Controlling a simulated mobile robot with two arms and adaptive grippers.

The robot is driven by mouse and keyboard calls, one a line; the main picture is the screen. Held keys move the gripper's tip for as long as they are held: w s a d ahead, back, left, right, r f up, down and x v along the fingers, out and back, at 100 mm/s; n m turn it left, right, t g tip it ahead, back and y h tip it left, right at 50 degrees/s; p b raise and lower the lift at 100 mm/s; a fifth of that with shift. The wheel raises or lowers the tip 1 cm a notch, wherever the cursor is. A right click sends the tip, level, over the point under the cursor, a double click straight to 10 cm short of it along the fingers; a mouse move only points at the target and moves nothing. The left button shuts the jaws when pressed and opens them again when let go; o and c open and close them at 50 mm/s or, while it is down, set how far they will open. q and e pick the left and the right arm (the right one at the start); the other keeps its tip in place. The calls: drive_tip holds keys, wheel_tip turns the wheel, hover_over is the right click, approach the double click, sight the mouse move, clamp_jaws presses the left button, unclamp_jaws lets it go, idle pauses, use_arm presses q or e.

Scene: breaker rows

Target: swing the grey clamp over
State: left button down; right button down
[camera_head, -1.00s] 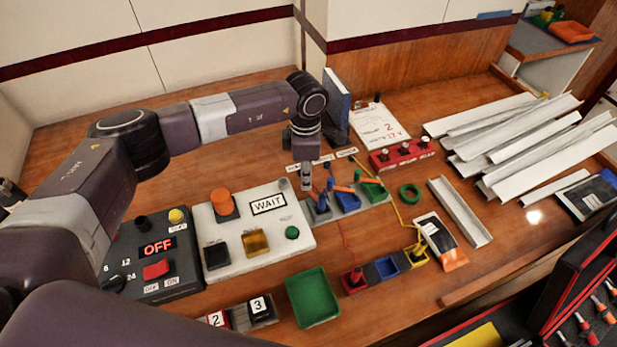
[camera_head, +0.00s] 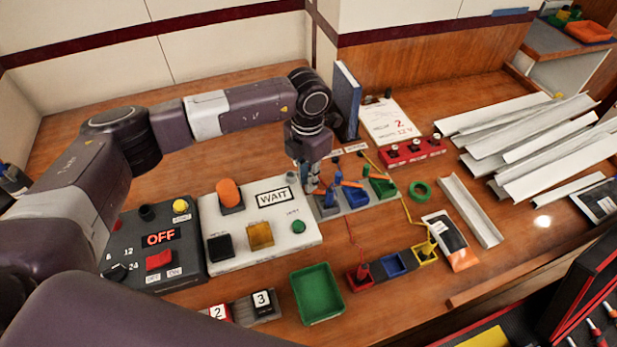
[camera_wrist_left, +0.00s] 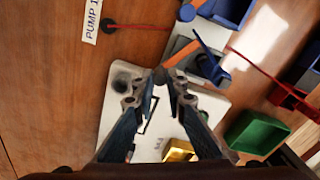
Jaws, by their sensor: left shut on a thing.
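The grey clamp (camera_head: 326,211) sits at the left end of a row with a blue clamp (camera_head: 357,196) and a green clamp (camera_head: 382,188). An orange lever and a blue upright piece stand at the grey one. My left gripper (camera_head: 311,187) points down at it and partly hides it. In the left wrist view the fingertips (camera_wrist_left: 161,77) are closed together at the end of the orange lever (camera_wrist_left: 182,54), beside the blue piece (camera_wrist_left: 211,58). My right gripper is not in view.
A white panel (camera_head: 228,253) with a WAIT label and buttons lies left of the clamps. A green tray (camera_head: 318,293) and red, blue and yellow terminals are in front. Red and yellow wires run close by.

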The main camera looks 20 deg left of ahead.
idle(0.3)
use_arm(q)
drive_tip(key=c, duration=1.9)
unclamp_jaws()
drive_tip(key=shift+c, duration=0.2)
wheel_tip(320, 180, up, 12)
